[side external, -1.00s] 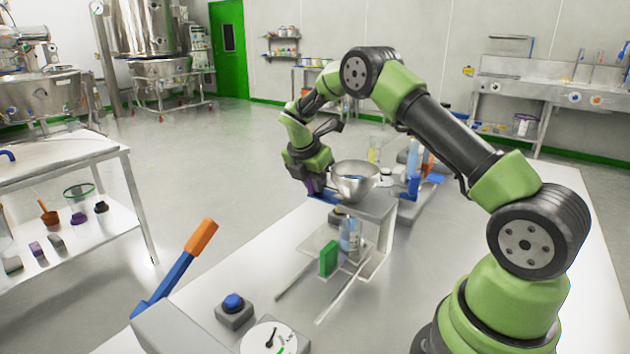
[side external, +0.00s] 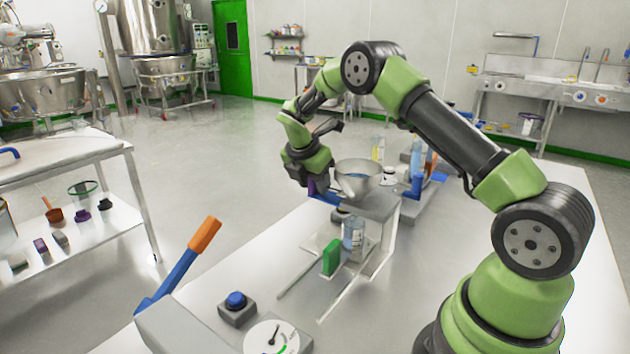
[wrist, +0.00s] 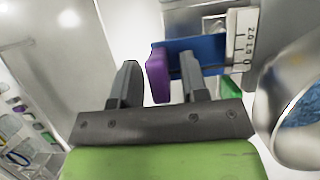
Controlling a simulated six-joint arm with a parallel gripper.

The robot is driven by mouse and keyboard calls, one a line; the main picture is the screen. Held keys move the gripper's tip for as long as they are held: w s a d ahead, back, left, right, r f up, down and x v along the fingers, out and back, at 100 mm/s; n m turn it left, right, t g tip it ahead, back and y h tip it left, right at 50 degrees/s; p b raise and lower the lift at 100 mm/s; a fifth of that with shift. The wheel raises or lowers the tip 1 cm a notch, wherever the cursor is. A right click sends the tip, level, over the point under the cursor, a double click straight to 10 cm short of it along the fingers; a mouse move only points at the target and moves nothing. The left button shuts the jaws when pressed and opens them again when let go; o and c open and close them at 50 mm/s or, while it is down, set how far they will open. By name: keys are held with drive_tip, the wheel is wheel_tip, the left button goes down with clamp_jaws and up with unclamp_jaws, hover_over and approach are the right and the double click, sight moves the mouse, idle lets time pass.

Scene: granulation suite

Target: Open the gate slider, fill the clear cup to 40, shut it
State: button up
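The gate slider is a blue bar (wrist: 188,57) with a purple handle (wrist: 157,76), beside a white scale (wrist: 243,42) with numbers. In the side external view the purple handle (side external: 311,187) shows just under my gripper (side external: 309,178). In the wrist view my gripper (wrist: 158,78) has its fingers apart, one on each side of the handle, with gaps visible. The steel hopper (side external: 357,181) holds blue granules (wrist: 301,107). The clear cup (side external: 353,234) stands upright beneath the hopper stand and looks bluish; I cannot read its level.
A green block (side external: 331,257) stands by the cup on the stand's base. A blue button (side external: 236,300), a dial (side external: 272,338) and an orange-tipped lever (side external: 204,236) are at the front. Blue and clear containers (side external: 418,172) stand behind the hopper. The bench is bare at right.

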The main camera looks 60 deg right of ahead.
wheel_tip(320, 180, up, 6)
drive_tip(key=shift+d+f, duration=0.1)
drive_tip(key=shift+r, duration=0.6)
idle(0.3)
drive_tip(key=shift+r, duration=0.1)
drive_tip(key=s+a+r+m+t+y, duration=0.3)
drive_tip(key=s+a+r+m+t, duration=0.1)
drive_tip(key=s+a+r+m, duration=0.65)
drive_tip(key=s+a+m+t+y, duration=0.1)
drive_tip(key=s+a+m, duration=0.4)
drive_tip(key=s+m, duration=0.1)
drive_tip(key=s+a+r+m+t+y, duration=0.1)
drive_tip(key=s+a+m, duration=0.3)
drive_tip(key=s, duration=0.4)
drive_tip(key=shift+a+r+m+t+y, duration=0.3)
drive_tip(key=shift+m+t+y, duration=0.3)
drive_tip(key=shift+m+y, duration=0.25)
